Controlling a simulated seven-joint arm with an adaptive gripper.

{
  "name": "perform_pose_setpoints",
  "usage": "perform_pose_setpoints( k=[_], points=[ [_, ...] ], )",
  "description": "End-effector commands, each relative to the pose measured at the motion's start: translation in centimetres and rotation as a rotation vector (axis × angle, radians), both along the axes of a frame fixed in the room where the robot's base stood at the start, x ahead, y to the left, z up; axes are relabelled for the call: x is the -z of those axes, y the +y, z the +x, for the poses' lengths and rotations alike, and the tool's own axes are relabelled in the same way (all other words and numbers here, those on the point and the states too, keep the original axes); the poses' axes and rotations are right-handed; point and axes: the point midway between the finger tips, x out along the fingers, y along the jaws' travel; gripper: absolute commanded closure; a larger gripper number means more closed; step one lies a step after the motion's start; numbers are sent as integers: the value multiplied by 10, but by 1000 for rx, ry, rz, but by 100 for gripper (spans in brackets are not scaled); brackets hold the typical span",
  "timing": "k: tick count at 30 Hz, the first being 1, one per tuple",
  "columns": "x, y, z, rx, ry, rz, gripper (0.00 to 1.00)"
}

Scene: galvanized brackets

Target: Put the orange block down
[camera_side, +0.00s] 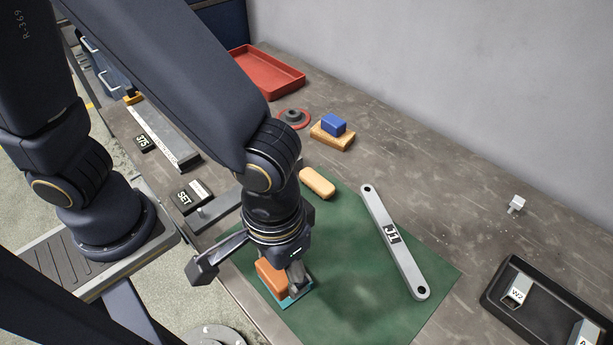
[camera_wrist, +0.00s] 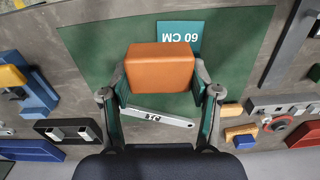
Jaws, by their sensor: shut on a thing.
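The orange block (camera_side: 270,279) is between the fingers of my gripper (camera_side: 281,273), at the near left part of the green mat (camera_side: 425,280). In the wrist view the orange block (camera_wrist: 160,68) fills the space between both fingertips, and my gripper (camera_wrist: 160,78) is shut on it. A teal card (camera_wrist: 183,30) marked "60 CM" shows beyond the block, which covers part of it. In the side view the teal card (camera_side: 297,302) shows at the block's lower edge. I cannot tell whether the block touches the card or is just above it.
A grey bar (camera_side: 377,211) marked J1 lies across the mat. A yellowish block (camera_side: 317,182) lies at the mat's far edge. A blue block (camera_side: 333,123) on a wooden piece, a red tray (camera_side: 271,87) and a black tray (camera_side: 492,298) with brackets stand around it.

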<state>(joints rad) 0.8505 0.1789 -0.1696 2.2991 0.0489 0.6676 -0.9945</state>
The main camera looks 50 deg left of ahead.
Motion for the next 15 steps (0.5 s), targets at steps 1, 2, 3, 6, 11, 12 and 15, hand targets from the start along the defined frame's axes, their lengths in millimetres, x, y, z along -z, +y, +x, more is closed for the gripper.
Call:
perform_pose_setpoints(
  k=[1,2,3,6,11,12,15],
  points=[
    [-3,3,-4,-3,-2,-2,79],
    [-4,5,-6,-9,-1,-1,79],
    [-5,7,-8,-23,-2,-2,79],
    [-8,10,-11,-87,-1,-2,79],
    [-22,-8,8,-294,-2,-5,79],
    [-25,-12,21,-376,-1,-3,79],
    [-31,-18,55,-582,-1,-3,79]
  ],
)
